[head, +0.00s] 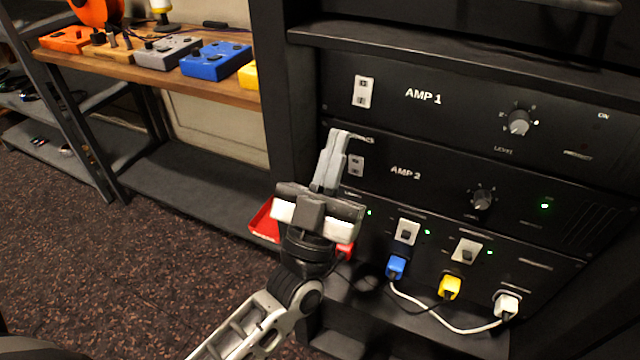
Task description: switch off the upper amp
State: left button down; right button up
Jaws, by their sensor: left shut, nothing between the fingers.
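The upper amp, AMP 1 (460,122), is a black rack unit with a white-plated switch (363,92) at its left and a level knob (518,123). No green light shows under its ON label, where the lamp spot (598,127) looks dark. AMP 2 (430,185) sits below, with its own switch (356,166) and a lit green lamp (545,205). My left gripper (342,138) is shut and empty. In the picture its fingertips are below the AMP 1 switch, apart from it, and left of the AMP 2 switch. My right gripper is not in view.
Below AMP 2 is a power panel with switches (407,232), green lamps and blue (396,267), yellow (449,287) and white (507,305) plugs. A red object (264,222) is partly behind my gripper. A wooden shelf (150,68) at left holds coloured pedals.

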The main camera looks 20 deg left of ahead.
pick_arm(q)
jog(key=v, duration=0.3)
jog(key=s+v, duration=0.1)
jog(key=shift+s+r+b, duration=0.1)
jog(key=shift+s+b, duration=0.05)
jog(key=shift+b, duration=0.15)
